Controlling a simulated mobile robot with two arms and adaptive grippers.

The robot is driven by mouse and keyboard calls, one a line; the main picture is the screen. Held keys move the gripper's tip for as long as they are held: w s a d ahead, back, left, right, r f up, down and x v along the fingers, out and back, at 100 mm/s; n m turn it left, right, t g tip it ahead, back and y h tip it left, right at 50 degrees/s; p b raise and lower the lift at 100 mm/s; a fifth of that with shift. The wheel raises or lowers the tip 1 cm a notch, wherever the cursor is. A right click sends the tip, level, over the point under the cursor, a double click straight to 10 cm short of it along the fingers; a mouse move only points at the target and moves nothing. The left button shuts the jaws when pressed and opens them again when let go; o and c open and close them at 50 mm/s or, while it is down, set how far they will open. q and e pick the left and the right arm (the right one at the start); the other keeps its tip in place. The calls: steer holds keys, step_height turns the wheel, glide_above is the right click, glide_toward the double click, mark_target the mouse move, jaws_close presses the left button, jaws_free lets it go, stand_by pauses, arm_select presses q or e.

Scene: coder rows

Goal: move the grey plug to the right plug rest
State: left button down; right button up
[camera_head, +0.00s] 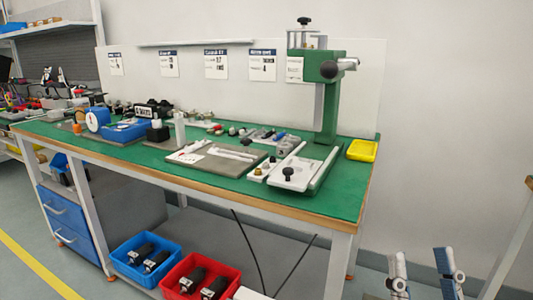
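My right gripper (424,274) shows at the bottom right, low beside the workbench. Its two fingers stand well apart with nothing between them, so it is open and empty. My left gripper is not in view. On the green bench top (340,196) lie several small parts around a grey plate (229,161). A white fixture with a black knob (288,172) stands near the front right, with small brass and dark pieces beside it. The parts are too small for me to tell which one is the grey plug or which is the right plug rest.
A green press stand (329,100) rises at the bench's back right, with a yellow tray (362,150) beside it. A blue bin (125,262) and a red bin (178,277) with black parts stand below. Blue drawers (66,222) are at the left. The bench's right front corner is clear.

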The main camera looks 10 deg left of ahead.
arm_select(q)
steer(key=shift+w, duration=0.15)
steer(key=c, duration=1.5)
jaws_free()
